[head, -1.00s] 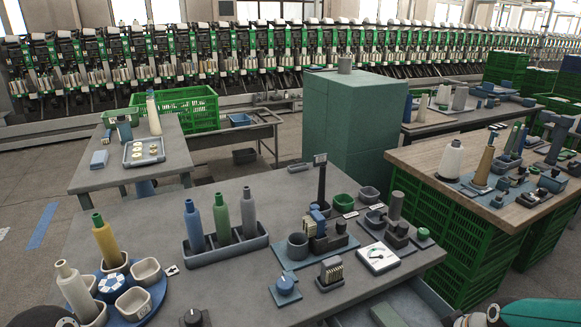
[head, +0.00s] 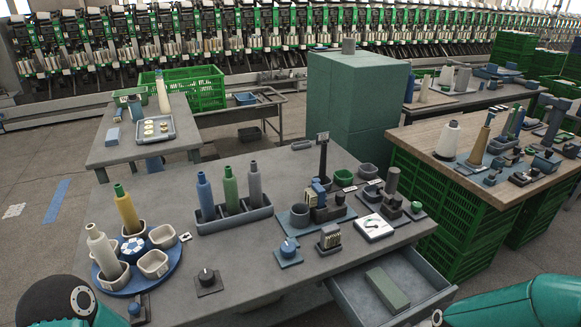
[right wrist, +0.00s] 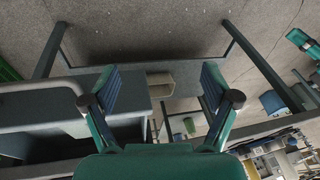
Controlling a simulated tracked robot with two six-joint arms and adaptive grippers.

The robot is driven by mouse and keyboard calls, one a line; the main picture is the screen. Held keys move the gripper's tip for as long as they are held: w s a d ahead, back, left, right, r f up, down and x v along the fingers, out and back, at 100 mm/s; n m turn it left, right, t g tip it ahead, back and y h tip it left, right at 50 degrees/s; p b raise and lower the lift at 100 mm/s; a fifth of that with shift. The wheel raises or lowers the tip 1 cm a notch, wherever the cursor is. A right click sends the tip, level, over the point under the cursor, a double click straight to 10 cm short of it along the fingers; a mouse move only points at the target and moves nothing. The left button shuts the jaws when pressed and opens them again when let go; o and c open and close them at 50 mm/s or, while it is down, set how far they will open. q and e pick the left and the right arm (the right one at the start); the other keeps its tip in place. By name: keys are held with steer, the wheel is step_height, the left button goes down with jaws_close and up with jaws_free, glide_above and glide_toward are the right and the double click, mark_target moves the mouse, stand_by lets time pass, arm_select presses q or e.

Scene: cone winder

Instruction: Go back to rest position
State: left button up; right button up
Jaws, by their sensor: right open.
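My right gripper (right wrist: 160,95) shows in the right wrist view with its two fingers spread wide and nothing between them. Behind the fingers lie the grey floor and the underframe of a table. In the head view, parts of my arms show at the lower left and lower right corners, and neither gripper's fingers are visible there. The grey table (head: 270,258) in front of me holds the winder parts, and neither arm is seen touching them.
A drawer (head: 335,298) with a green block (head: 387,290) stands open at the table's front right. A blue round tray (head: 172,270) holds cups and cones at the left. A rack (head: 233,220) holds three cones. A wooden table (head: 420,142) on green crates stands right.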

steer(key=s+a+f+m+p, duration=0.2)
steer(key=s+a+f+m, duration=0.6)
steer(key=s+a, duration=0.3)
steer(key=shift+f+g+y+p, duration=0.25)
steer(key=shift+g+y+p, duration=0.05)
steer(key=shift+p, duration=0.05)
steer(key=shift+s+a, duration=0.1)
